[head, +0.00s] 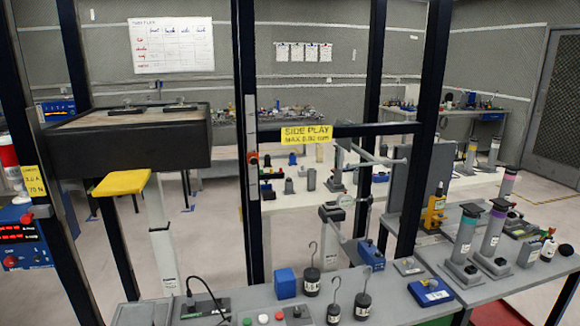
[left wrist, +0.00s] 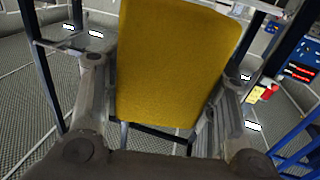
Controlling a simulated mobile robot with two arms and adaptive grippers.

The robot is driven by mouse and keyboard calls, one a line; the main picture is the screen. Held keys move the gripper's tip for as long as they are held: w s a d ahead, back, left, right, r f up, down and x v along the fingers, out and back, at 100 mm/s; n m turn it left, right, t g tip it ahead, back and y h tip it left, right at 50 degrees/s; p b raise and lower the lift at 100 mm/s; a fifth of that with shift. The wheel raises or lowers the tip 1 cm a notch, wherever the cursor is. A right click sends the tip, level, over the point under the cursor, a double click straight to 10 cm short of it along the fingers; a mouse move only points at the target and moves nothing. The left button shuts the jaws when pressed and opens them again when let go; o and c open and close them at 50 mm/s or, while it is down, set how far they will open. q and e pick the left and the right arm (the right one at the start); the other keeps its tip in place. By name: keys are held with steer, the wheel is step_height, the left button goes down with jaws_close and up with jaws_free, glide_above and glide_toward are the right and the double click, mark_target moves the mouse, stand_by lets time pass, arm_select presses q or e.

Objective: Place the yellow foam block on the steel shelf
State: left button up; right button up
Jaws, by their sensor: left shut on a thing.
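The yellow foam block (left wrist: 178,65) fills the middle of the left wrist view, its broad face towards the camera. My left gripper (left wrist: 165,110) is shut on it, with a grey finger on each side. In the head view neither gripper can be made out. A flat yellow piece (head: 122,183) shows there below a dark box at the left, above a pale upright; I cannot tell whether it is the held block. No surface can be told for certain as the steel shelf.
Dark frame posts (head: 248,150) stand across the head view. The near grey bench (head: 240,297) carries hooked weights (head: 312,282) and a blue block (head: 285,283). A right-hand bench holds tall cylinders (head: 494,230). A blue unit with red digits (head: 22,235) stands at the left.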

arm_select(q)
steer(key=shift+s+d, duration=0.1)
steer(key=shift+s, duration=0.15)
steer(key=shift+w+d, duration=0.1)
steer(key=w+d+r+m+g+h, duration=0.2)
steer(key=w+d+m+g+h, duration=0.2)
steer(key=d+h, duration=0.4)
steer(key=w+d+r+m+g+h, duration=0.2)
steer(key=w+d+m+g+h, duration=0.2)
steer(key=d+m+h, duration=0.4)
steer(key=shift+d+r+m+g, duration=0.3)
steer(key=shift+d+r+g, duration=0.1)
steer(key=shift+g, duration=0.5)
stand_by(0.4)
